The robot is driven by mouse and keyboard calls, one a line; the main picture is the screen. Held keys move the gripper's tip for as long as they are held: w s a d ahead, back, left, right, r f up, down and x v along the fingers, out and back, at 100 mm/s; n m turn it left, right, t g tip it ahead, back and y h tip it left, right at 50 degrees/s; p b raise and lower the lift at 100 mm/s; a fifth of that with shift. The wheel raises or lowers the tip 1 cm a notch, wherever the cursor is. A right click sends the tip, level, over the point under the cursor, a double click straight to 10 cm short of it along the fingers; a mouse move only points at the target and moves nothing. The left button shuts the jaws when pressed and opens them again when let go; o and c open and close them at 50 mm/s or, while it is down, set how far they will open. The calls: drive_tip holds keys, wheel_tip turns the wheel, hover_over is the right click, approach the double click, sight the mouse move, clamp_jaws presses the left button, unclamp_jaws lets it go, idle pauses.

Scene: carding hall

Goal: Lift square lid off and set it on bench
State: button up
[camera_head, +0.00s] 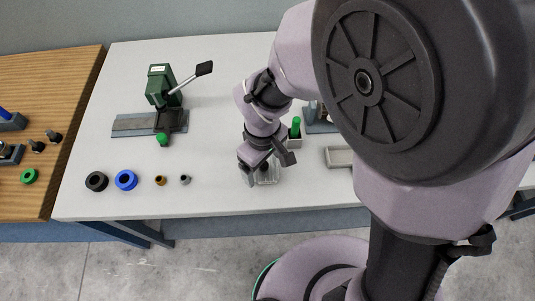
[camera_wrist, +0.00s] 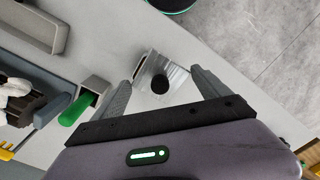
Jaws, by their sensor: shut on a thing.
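My gripper is shut on the lid, with one finger on each side. I cannot tell whether the lid is touching or apart from what is below.
A green press (camera_head: 160,88) stands at the back left of the bench. Black (camera_head: 97,181) and blue (camera_head: 126,180) rings and two small bushings lie at the front left. A holder with a green handle (camera_head: 295,128) and a grey tray (camera_head: 339,157) are to the right. Bare bench lies left of my gripper.

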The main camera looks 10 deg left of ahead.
drive_tip(key=s+a+r+p, duration=0.1)
drive_tip(key=s+a, duration=0.1)
drive_tip(key=s, duration=0.4)
drive_tip(key=s+a+r+p, duration=0.1)
drive_tip(key=s, duration=0.6)
drive_tip(key=shift+s+a+r, duration=0.15)
drive_tip(key=shift+s+a, duration=0.15)
drive_tip(key=shift+a, duration=0.05)
